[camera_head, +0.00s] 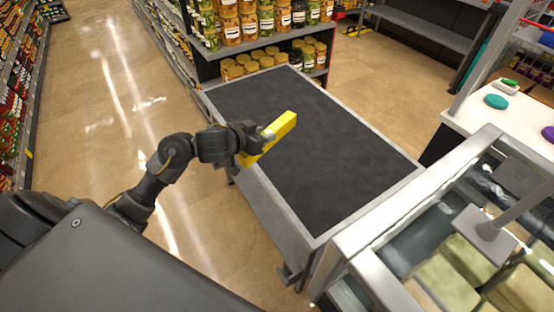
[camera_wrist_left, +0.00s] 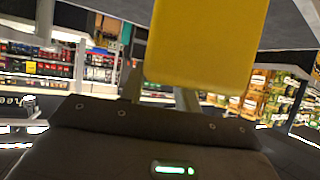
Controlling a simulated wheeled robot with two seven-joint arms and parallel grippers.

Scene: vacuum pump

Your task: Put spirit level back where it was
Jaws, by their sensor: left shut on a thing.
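The yellow spirit level (camera_head: 279,129) is in the grip of my left gripper (camera_head: 262,139), over the left edge of the dark-topped checkout counter (camera_head: 330,130) in the head view. It slants from lower left to upper right. I cannot tell whether it touches the counter. In the left wrist view the yellow spirit level (camera_wrist_left: 205,45) fills the upper middle, close to the camera, and my left gripper's fingers (camera_wrist_left: 160,97) show partly behind it. My right gripper is not in view.
Shelves of jars (camera_head: 265,30) stand behind the counter. A glass-sided case (camera_head: 440,240) adjoins its near right end. A white table (camera_head: 510,115) with small round things is at the right. The counter's dark top is otherwise bare. Open floor (camera_head: 110,100) lies at the left.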

